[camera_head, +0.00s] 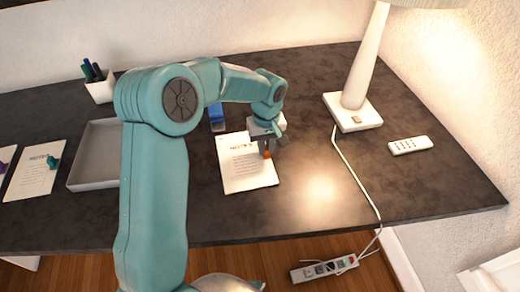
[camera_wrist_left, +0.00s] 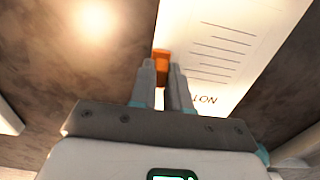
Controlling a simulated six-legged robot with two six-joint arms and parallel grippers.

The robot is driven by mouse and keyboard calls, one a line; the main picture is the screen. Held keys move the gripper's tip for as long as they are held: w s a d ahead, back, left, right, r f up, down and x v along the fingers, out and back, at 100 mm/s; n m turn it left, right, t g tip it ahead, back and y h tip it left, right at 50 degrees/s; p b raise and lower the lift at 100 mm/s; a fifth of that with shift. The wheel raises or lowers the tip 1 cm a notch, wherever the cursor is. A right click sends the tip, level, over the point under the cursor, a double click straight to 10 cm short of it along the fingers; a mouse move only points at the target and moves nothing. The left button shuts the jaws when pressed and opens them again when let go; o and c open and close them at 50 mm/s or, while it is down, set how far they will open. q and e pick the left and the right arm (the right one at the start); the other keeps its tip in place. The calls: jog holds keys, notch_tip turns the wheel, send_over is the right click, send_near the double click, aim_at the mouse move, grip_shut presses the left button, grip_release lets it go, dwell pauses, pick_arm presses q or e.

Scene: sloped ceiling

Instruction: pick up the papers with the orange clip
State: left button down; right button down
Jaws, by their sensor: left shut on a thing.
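The papers (camera_head: 245,172) with the orange clip (camera_head: 267,154) lie on the dark desk, right of the grey tray. My left gripper (camera_head: 269,146) is above their right edge, at the clip. In the left wrist view, the two fingers (camera_wrist_left: 166,78) are close together with the orange clip (camera_wrist_left: 161,55) at their tips, and the papers (camera_wrist_left: 225,50) spread out to the right. The left gripper is shut on the clip. Whether the papers are lifted off the desk is hard to tell. My right gripper is not in view.
A grey tray (camera_head: 95,179) stands left of my arm. Papers with a teal clip (camera_head: 34,172) lie further left. The front right is clear.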

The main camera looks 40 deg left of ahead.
pick_arm(q)
notch_tip(320, 180, up, 24)
jog(key=p, duration=0.6)
jog(key=shift+f, duration=0.2)
